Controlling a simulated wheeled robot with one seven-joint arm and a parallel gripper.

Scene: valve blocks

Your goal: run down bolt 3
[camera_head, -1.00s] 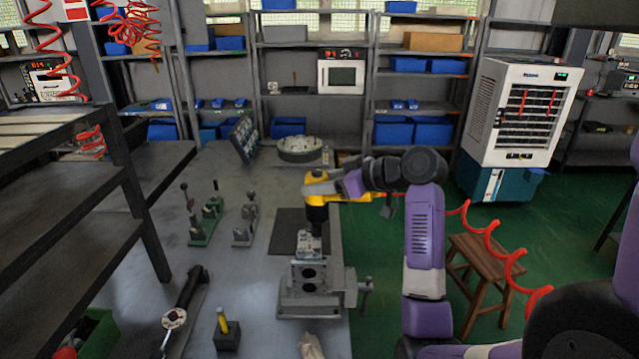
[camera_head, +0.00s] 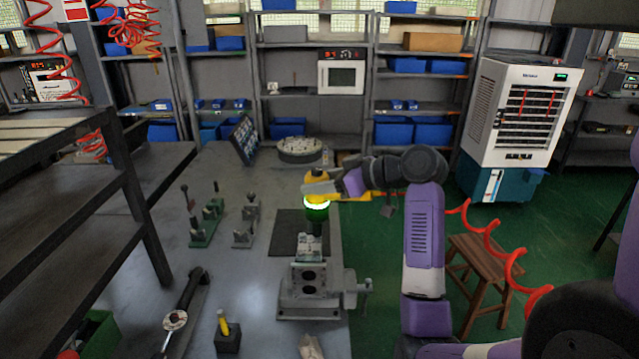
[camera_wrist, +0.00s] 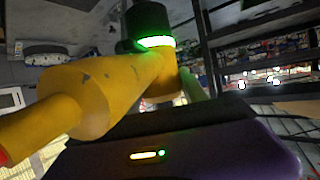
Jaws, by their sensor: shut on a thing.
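My gripper (camera_head: 328,188) is shut on a yellow nutrunner (camera_head: 318,197) with a dark nose pointing down. A ring on the tool glows green; the glow also shows above the yellow body (camera_wrist: 95,95) in the wrist view. The tool stands over the valve block (camera_head: 309,248), which is held in a grey vise (camera_head: 310,292) near the bench's right edge. The tool's nose reaches down to the block's top. The bolts are too small to tell apart, and the nose hides the one under it.
Green and grey toggle clamps (camera_head: 207,222) stand left of the dark mat (camera_head: 287,232). A torque wrench (camera_head: 184,310) and a yellow-handled tool in a black block (camera_head: 228,338) lie at the front. A wooden stool (camera_head: 484,268) stands right of the bench.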

